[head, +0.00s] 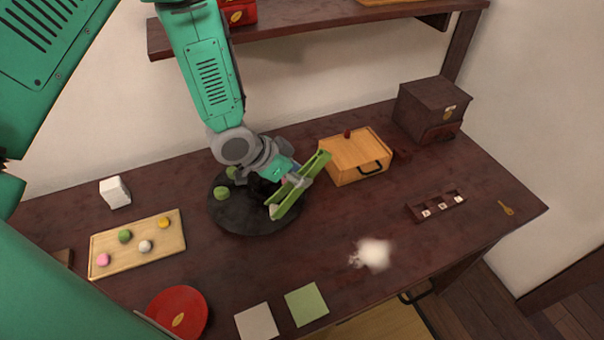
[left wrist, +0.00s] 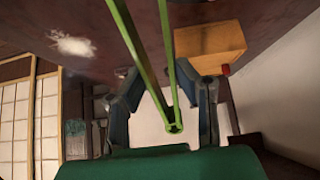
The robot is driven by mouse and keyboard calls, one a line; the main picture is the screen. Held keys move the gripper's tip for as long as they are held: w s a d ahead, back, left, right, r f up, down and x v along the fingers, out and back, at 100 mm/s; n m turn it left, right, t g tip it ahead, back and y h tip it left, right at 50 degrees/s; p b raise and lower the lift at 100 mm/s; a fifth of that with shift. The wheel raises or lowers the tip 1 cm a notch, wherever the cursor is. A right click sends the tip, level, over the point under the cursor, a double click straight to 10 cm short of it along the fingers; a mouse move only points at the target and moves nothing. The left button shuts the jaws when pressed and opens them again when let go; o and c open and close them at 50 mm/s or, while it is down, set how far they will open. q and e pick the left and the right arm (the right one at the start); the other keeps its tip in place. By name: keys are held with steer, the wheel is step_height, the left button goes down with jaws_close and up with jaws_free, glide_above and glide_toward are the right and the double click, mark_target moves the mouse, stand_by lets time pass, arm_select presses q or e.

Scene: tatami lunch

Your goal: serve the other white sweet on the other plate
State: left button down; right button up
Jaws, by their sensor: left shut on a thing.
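My left gripper (head: 290,183) is shut on a pair of green tongs (head: 287,200), held above the round black tray. In the left wrist view, the tongs (left wrist: 157,65) sit between my fingers (left wrist: 173,105), and their two arms run out of the top of the picture. I cannot see anything between their tips. A white sweet (head: 145,246) lies on the wooden board (head: 115,249) at the left, with pink, green and yellow sweets. A red plate (head: 190,299) with a gold mark lies at the front. My right gripper is not in view.
The black tray (head: 262,226) carries green pieces (head: 221,193). A white cube (head: 115,191), beige square (head: 257,321), green square (head: 307,304), fuzzy white patch (head: 375,253), wooden box (head: 352,160), compartment tray (head: 434,208) and dark chest (head: 430,108) stand around. A shelf (head: 320,28) overhangs the back.

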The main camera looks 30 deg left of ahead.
arm_select(q)
steer(key=shift+a, duration=0.15)
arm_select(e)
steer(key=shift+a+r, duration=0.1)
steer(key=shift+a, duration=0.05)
arm_select(q)
step_height(320, 180, up, 12)
steer(key=p, duration=1)
steer(key=shift+p, duration=0.35)
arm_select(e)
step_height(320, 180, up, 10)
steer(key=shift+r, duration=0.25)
